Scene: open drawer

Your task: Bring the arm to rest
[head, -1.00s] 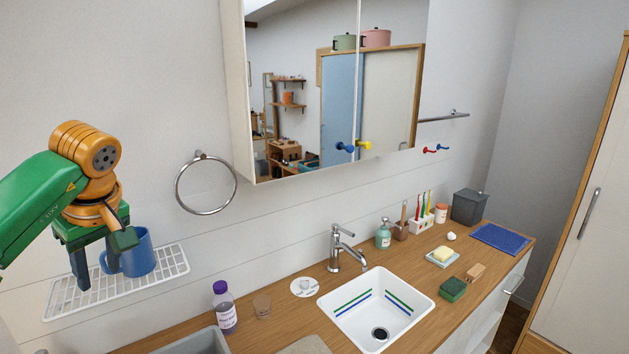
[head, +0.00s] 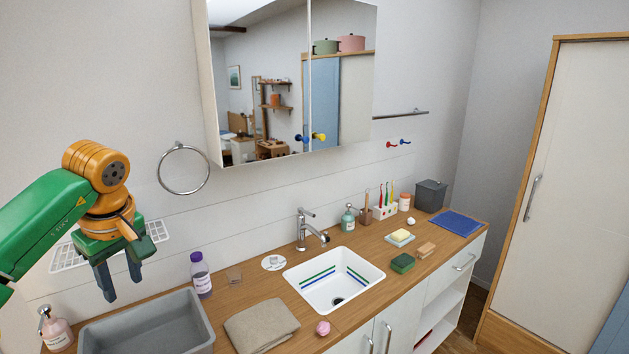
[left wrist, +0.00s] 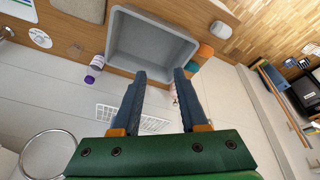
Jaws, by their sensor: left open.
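My left gripper (head: 122,290) hangs at the left of the head view, fingers pointing down and apart, with nothing seen between them. It is in front of the white wire rack (head: 70,258) and near the grey basin (head: 150,330). In the left wrist view its two dark blue fingers (left wrist: 160,75) stand apart with the grey basin (left wrist: 150,45) beyond them. The blue mug does not show in either view now. My right gripper is not in view.
A towel ring (head: 184,190) is on the wall. The white sink (head: 320,305) and faucet (head: 302,232) lie further right.

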